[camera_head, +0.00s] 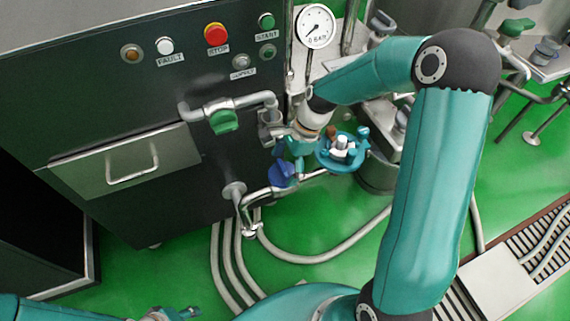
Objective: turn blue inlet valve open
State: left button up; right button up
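The blue inlet valve (282,174) has a dark blue handle on a bent steel pipe low at the front right of the dark machine. My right arm reaches over from the right. Its wrist and gripper (293,146) are just above and slightly right of the blue handle. The fingers are small and overlap the pipework, so I cannot tell whether they touch the handle or how wide they are. My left gripper (172,314) shows only in part at the bottom edge, far from the valve, and its opening is unclear.
A green-handled valve (224,121) sits on a pipe above left. A pressure gauge (315,26) and a red stop button (216,34) are higher up. Hoses (330,247) cross the green floor below.

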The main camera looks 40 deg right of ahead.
jog(key=c, duration=0.9)
jog(key=shift+n, duration=0.3)
jog(key=shift+w+r+n+g+p, duration=0.15)
jog(key=shift+n+g+p, duration=0.25)
jog(key=shift+n+p, duration=0.4)
jog(key=n+g+p, duration=0.1)
jog(key=n, duration=0.2)
jog(key=shift+n+p, duration=0.3)
jog(key=shift+p, duration=0.05)
jog(key=n+g, duration=0.1)
jog(key=n, duration=0.1)
jog(key=n+g+h+p, duration=0.1)
jog(key=n, duration=0.2)
jog(key=shift+w+a, duration=0.15)
jog(key=n+g+h, duration=0.1)
jog(key=n, duration=0.3)
jog(key=shift+p, duration=0.3)
jog(key=shift+n+h, duration=0.7)
jog(key=shift+n, duration=0.8)
jog(key=shift+g, duration=0.3)
